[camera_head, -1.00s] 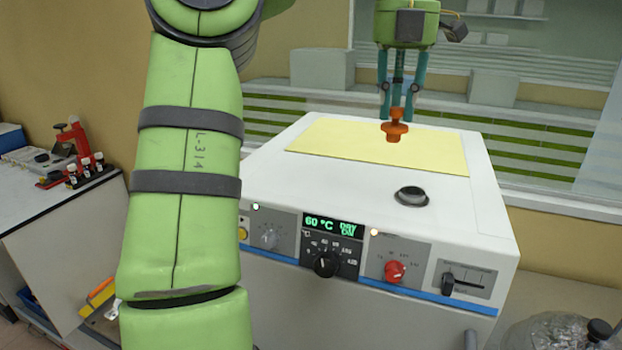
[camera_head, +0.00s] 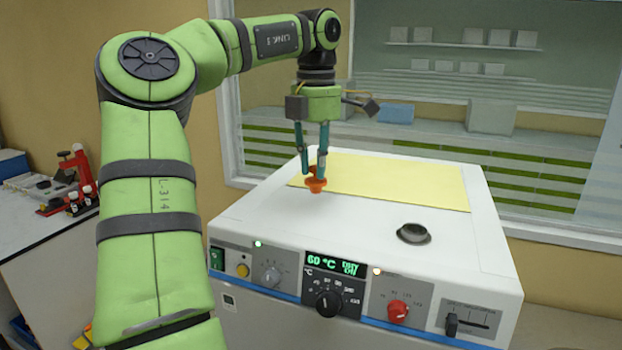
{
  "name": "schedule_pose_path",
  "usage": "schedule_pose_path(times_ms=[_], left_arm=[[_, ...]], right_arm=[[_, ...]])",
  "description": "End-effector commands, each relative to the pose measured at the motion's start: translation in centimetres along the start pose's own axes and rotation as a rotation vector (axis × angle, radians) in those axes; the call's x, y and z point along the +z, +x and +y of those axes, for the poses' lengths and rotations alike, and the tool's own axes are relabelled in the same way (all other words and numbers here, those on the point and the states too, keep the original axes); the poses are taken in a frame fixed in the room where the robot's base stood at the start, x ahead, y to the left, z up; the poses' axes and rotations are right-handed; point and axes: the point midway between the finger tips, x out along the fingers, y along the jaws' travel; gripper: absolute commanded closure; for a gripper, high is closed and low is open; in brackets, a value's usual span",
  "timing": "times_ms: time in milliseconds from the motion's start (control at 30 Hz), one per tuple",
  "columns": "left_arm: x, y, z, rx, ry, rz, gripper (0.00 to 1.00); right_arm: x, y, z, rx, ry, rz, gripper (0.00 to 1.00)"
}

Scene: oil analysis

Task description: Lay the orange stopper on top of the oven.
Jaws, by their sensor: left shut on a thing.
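The orange stopper (camera_head: 316,186) is held between the teal fingers of my left gripper (camera_head: 316,172), which points straight down. The stopper is upright, with its wide flange low. It shows over the left edge of the yellow sheet on the white oven's top (camera_head: 262,216). I cannot tell whether the stopper touches the surface or hangs just above it. The oven's front panel (camera_head: 335,291) has dials and a lit display reading 60 °C. My right gripper is not in view.
A yellow sheet (camera_head: 400,183) covers the back of the oven top. A dark round vent (camera_head: 413,234) sits near the front right of the top. The front left of the top is clear. A side bench (camera_head: 38,234) with a red device (camera_head: 75,165) and small bottles stands at left.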

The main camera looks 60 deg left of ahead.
Motion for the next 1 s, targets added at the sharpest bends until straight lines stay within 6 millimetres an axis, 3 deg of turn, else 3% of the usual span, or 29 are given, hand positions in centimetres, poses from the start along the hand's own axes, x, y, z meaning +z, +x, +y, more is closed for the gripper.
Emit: schedule_pose_path(times_ms=[167, 467, 867, 900, 933, 1000], left_arm=[[-0.6, 0.9, 0.9, 0.000, 0.002, 0.001, 0.99], [-0.6, 4.5, 0.9, 0.000, 0.002, 0.001, 0.99], [-0.6, 5.2, 0.9, 0.000, 0.001, 0.000, 0.99], [-0.6, 5.0, 0.9, 0.001, 0.000, 0.000, 0.60], [-0.6, 5.0, 0.9, 0.000, 0.000, 0.001, 0.52], [-0.6, 5.0, 0.9, 0.000, 0.000, 0.001, 0.52]], right_arm=[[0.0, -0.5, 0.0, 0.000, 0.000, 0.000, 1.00], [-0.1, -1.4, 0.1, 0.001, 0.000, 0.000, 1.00], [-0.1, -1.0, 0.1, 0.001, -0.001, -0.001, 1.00], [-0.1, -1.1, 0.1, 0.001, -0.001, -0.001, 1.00], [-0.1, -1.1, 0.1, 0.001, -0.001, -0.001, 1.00], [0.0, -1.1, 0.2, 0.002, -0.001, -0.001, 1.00]])
